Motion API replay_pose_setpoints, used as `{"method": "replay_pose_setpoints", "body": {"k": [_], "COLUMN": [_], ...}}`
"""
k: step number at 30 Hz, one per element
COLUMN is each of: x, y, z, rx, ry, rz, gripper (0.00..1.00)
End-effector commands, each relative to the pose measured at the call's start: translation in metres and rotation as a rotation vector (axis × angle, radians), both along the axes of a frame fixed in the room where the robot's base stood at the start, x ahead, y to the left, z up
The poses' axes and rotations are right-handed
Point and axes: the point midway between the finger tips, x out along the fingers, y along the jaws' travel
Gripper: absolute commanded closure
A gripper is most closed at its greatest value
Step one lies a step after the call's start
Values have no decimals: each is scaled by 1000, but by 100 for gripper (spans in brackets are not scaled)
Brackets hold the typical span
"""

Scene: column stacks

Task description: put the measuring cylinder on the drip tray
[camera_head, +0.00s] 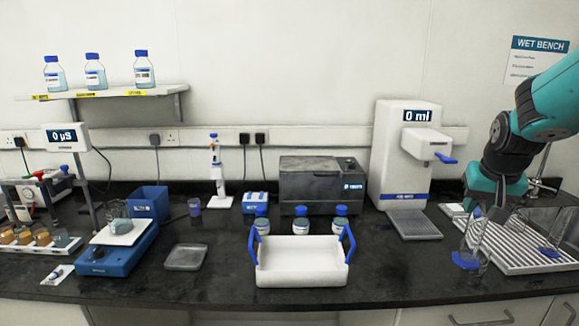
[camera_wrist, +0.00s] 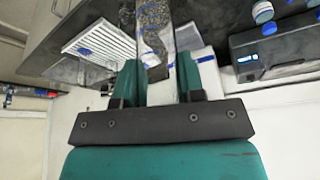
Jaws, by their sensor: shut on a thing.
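The measuring cylinder (camera_head: 474,240) is clear with a blue foot, at the right in the head view. My gripper (camera_head: 488,212) is shut on its upper part and points down. The cylinder leans slightly; its foot shows by the left edge of the white ribbed rack, and I cannot tell whether it touches anything. The drip tray (camera_head: 415,226) is a flat grey tray in front of the white dispenser, left of my gripper, with nothing on it.
The white ribbed rack (camera_head: 515,262) has another clear cylinder with a blue foot (camera_head: 549,252). The white dispenser (camera_head: 392,150) has a spout and blue lever overhanging towards the tray. A white carrier (camera_head: 300,275) with blue handles stands left. Counter in front of the tray is clear.

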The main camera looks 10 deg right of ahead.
Motion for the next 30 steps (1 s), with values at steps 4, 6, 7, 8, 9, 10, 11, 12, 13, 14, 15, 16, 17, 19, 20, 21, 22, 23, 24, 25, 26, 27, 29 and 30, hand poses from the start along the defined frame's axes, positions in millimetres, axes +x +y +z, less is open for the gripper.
{"method": "replay_pose_setpoints", "body": {"k": [4, 6, 7, 8, 9, 10, 11, 12, 13, 14, 15, 16, 17, 19, 20, 21, 22, 23, 24, 25, 26, 27, 29, 30], "x": [18, 27, 30, 34, 39, 43, 47, 51, 55, 57, 60, 62, 62, 63, 63, 63, 62, 62, 61, 60, 59, 57, 51, 46], "y": [25, 39, 46, 54, 65, 74, 83, 98, 110, 122, 139, 151, 161, 183, 191, 199, 204, 208, 212, 215, 216, 217, 217, 216], "z": [-21, -32, -37, -44, -51, -58, -65, -75, -84, -92, -103, -111, -118, -132, -137, -142, -145, -148, -152, -156, -162, -171, -189, -203], "rx": [6, 8, 8, 9, 8, 9, 10, 9, 8, 7, 6, 4, 2, -1, -3, -4, -5, -6, -7, -8, -8, -8, -8, -9], "ry": [4, 5, 5, 7, 7, 7, 8, 10, 10, 11, 11, 11, 11, 7, 7, 5, 4, 4, 4, 3, 6, 9, 14, 17], "rz": [37, 57, 65, 76, 90, 102, 115, 135, 150, 166, 189, 204, 219, 249, 259, 271, 279, 285, 293, 301, 312, 330, 367, 396], "gripper": [100, 100, 100, 100, 100, 100, 100, 100, 100, 100, 100, 100, 100, 100, 100, 100, 100, 100, 100, 100, 100, 100, 100, 100]}}
